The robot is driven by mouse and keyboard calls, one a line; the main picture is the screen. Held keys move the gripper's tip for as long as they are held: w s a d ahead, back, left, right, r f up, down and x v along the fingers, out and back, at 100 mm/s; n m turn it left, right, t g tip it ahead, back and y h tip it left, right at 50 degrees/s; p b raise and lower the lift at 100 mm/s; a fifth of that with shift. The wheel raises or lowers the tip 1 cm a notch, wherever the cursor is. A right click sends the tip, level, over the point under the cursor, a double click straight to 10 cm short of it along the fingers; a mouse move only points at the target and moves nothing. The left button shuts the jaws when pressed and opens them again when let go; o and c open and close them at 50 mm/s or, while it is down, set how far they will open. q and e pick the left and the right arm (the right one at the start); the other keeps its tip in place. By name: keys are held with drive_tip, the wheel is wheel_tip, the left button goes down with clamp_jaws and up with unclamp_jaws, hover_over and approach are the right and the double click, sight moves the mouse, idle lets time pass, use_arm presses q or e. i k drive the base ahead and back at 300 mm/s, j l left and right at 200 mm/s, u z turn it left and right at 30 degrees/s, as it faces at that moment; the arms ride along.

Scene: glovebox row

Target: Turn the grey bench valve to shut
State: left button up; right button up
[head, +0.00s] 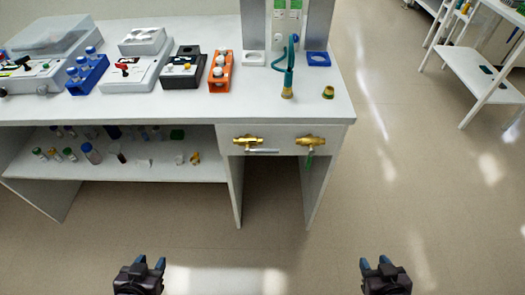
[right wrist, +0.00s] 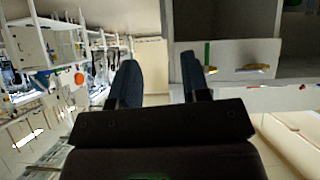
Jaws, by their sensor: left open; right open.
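The grey bench valve (head: 248,140) is a brass body on the front panel of the bench, left of a second brass valve. Its grey lever (head: 263,151) lies roughly level and points right. The second valve (head: 311,141) has a green lever (head: 309,162) hanging down. In the right wrist view, the green lever (right wrist: 207,53) shows beyond the fingers, with a brass valve (right wrist: 257,68) to its right. My left gripper (head: 150,263) and right gripper (head: 372,262) are open and empty, both well short of the bench and apart from the valves.
The bench top (head: 150,100) holds a blue vial rack (head: 88,72), an orange rack (head: 221,72) and a hose fitting (head: 288,85). A shelf (head: 120,170) with small bottles is below. A white cart (head: 480,75) stands far right. The floor before the bench is clear.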

sight(247, 150)
drive_tip(key=k+u, duration=0.1)
drive_tip(key=u, duration=0.25)
drive_tip(key=k+u, duration=0.15)
drive_tip(key=u, duration=0.2)
drive_tip(key=k+u, duration=0.1)
drive_tip(key=u, duration=0.25)
